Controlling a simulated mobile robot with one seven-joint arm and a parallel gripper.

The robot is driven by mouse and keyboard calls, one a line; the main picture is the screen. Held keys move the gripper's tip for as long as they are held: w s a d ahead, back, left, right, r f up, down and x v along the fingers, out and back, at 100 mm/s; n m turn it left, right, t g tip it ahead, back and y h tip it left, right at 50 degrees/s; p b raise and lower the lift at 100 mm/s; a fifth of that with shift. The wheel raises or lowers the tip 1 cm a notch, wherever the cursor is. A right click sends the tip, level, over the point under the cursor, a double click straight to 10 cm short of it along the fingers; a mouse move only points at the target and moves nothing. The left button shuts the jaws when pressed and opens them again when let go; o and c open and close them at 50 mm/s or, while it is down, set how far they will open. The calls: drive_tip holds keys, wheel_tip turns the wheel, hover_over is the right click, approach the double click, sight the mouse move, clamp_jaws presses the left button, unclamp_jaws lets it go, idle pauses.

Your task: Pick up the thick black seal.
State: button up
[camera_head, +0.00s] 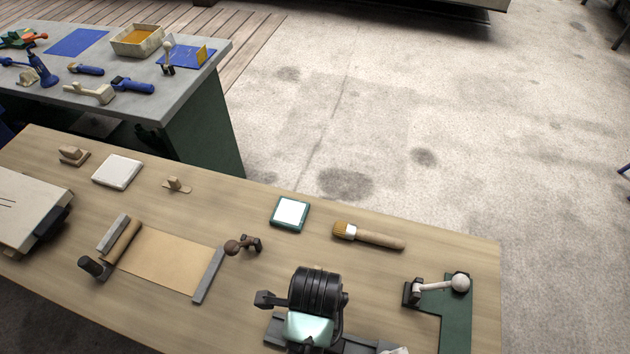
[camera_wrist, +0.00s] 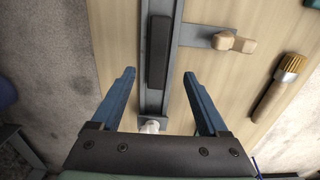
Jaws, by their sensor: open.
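In the wrist view a thick black bar, which looks like the seal (camera_wrist: 158,50), lies lengthwise in a grey metal channel (camera_wrist: 171,75) on the wooden bench. My gripper (camera_wrist: 159,73) is open and empty, its two blue fingers on either side of the channel. The bar's near end shows between the fingertips and the rest extends beyond them. I cannot tell how far the fingers are above it. In the head view my dark arm end covers the middle of the channel (camera_head: 275,333), and the seal cannot be made out there.
A wooden-handled piece (camera_wrist: 235,43) adjoins the channel's right side in the wrist view; a white knob (camera_wrist: 150,127) is at its near end. A brush (camera_head: 368,235), white-topped pad (camera_head: 290,213) and green lever fixture (camera_head: 457,318) are on the bench (camera_head: 340,262). Bare wood separates them.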

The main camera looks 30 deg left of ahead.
drive_tip(key=f, duration=0.7)
drive_tip(key=shift+s+f+p, duration=0.2)
drive_tip(key=shift+f+p, duration=0.1)
clamp_jaws()
